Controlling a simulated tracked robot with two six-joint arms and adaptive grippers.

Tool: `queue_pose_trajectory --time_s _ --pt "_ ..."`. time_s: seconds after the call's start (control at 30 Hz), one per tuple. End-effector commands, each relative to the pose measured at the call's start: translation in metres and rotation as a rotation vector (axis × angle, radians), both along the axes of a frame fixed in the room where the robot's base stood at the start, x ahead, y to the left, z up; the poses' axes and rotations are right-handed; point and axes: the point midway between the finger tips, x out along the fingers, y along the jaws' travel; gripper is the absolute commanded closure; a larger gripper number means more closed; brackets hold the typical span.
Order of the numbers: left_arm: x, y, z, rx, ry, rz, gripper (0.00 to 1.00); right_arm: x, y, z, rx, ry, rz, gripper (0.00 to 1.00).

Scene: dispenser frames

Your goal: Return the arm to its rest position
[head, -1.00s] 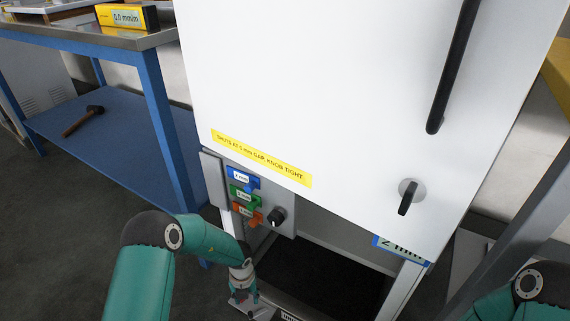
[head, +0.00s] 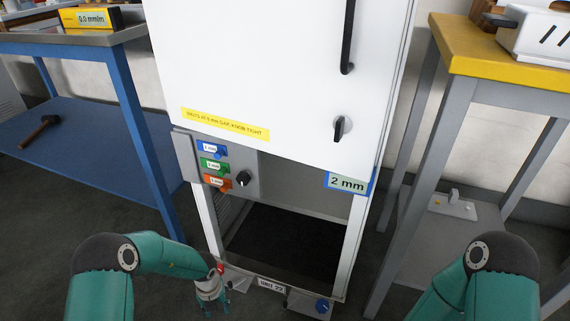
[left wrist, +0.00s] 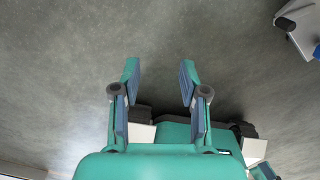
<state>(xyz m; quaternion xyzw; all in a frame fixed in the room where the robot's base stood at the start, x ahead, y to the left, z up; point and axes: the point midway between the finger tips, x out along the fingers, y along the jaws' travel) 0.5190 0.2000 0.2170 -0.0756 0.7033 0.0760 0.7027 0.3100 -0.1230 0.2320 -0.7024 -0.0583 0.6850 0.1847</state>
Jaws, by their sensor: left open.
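My left arm (head: 165,254) comes in from the lower left of the head view, and its gripper (head: 212,300) hangs low in front of the dispenser frame's left foot. In the left wrist view the left gripper (left wrist: 158,85) is open, its two fingers apart with only bare grey floor between and beyond them. It holds nothing. My right arm (head: 480,275) shows at the lower right of the head view, bent; its gripper is out of view.
The white dispenser cabinet (head: 270,70) stands in the middle, with colored tags (head: 214,165) and a black knob (head: 243,178) on a grey panel. A blue bench (head: 140,120) stands left, a yellow-topped table (head: 500,55) right. Dark floor (head: 60,220) is clear at left.

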Motion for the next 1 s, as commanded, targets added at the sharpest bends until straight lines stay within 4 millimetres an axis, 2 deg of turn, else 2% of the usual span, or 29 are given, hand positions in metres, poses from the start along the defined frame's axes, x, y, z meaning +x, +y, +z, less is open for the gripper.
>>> queue_pose_trajectory --time_s 0.27,0.57,0.77,0.87,1.0 --pt "0.001 0.000 0.031 0.000 -0.001 0.001 0.56 0.001 0.000 0.031 0.000 -0.001 0.000 0.60" --pt "0.000 0.005 0.082 0.001 0.001 0.008 0.56 0.000 0.000 0.080 0.000 0.000 0.000 0.60" --pt "-0.016 0.011 0.140 0.018 0.022 -0.040 0.56 0.000 0.000 0.139 0.000 0.000 0.000 0.60" --pt "-0.029 0.019 0.177 0.045 0.033 -0.129 0.56 0.000 0.000 0.179 0.000 0.000 0.000 0.60" --pt "-0.048 0.030 0.225 0.090 0.040 -0.332 0.56 0.000 0.000 0.230 0.000 0.000 0.000 0.60"
